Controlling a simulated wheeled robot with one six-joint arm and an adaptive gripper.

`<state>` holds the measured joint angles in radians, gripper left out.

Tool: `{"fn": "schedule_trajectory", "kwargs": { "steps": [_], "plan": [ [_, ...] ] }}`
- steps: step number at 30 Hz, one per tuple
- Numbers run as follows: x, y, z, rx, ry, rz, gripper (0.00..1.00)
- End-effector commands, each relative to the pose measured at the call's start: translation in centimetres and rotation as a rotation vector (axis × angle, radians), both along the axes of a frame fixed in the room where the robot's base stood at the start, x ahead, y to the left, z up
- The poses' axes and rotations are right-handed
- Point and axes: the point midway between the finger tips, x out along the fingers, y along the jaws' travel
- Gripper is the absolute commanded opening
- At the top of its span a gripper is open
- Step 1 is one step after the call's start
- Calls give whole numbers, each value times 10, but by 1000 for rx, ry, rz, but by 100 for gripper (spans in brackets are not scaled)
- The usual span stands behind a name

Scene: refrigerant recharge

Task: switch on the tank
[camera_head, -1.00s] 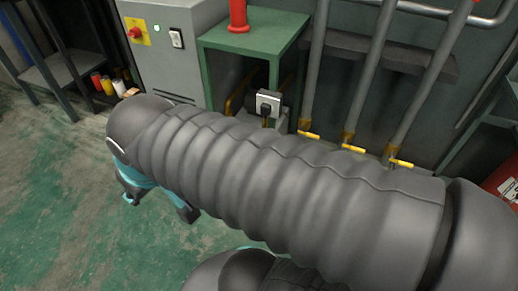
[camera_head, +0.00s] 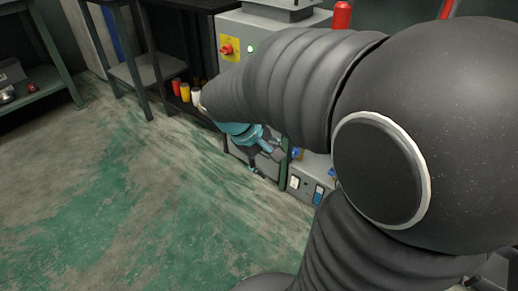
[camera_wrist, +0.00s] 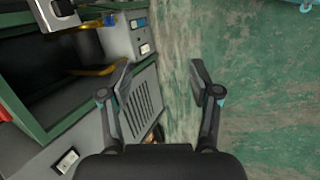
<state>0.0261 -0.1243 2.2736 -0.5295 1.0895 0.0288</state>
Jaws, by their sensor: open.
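A dark tank-like body (camera_wrist: 55,65) sits in shadow inside the green stand (camera_wrist: 15,105) in the wrist view; I cannot tell for sure that it is the tank. A pale block with a dark knob (camera_wrist: 60,12) shows at the top left. A grey unit with switches (camera_wrist: 122,35) is beyond my left finger; its white switch (camera_head: 294,183) and blue switch (camera_head: 318,195) show in the head view. My gripper (camera_wrist: 160,80) is open and empty, with floor between its fingers. In the head view, my gripper (camera_head: 262,158) is partly hidden by my arm.
The grey cabinet has a red knob (camera_head: 228,48) and a green lamp (camera_head: 250,48); its vent grille (camera_wrist: 142,108) and rocker switch (camera_wrist: 68,160) show in the wrist view. A red cylinder (camera_head: 342,15) is behind my arm. The green floor (camera_head: 110,200) at left is clear.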

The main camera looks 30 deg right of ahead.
Motion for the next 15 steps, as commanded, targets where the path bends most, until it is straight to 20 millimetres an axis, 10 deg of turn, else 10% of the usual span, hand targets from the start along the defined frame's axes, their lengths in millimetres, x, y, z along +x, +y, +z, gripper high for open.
{"fn": "schedule_trajectory", "kwargs": {
  "steps": [15],
  "plan": [
    [88,-83,-90,-402,456,195,62]
  ]
}}
